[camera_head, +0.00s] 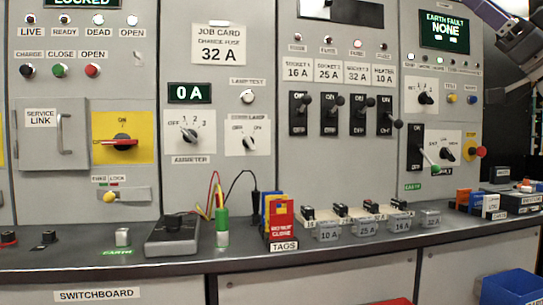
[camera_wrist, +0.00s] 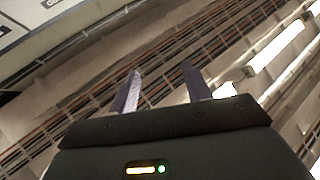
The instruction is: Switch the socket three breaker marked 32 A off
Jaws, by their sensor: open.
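The socket three breaker (camera_head: 358,116) is a black switch plate below a label reading 32 A (camera_head: 357,74). It is third from the left in the breaker row, and its lever (camera_head: 370,101) points up to the right, near the ON end. My gripper (camera_wrist: 161,72) shows in the wrist view with its two purple fingers apart and nothing between them. It points at overhead rails, away from the panel. In the head view only part of my arm shows at the top right; the fingertips are out of sight there.
Beside it are the socket 2 breaker (camera_head: 328,116) and the heater breaker (camera_head: 385,117), whose lever sits lower. The bench (camera_head: 120,262) below holds fuse carriers, red tags (camera_head: 281,222) and a grey box (camera_head: 172,238). The space before the breakers looks clear.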

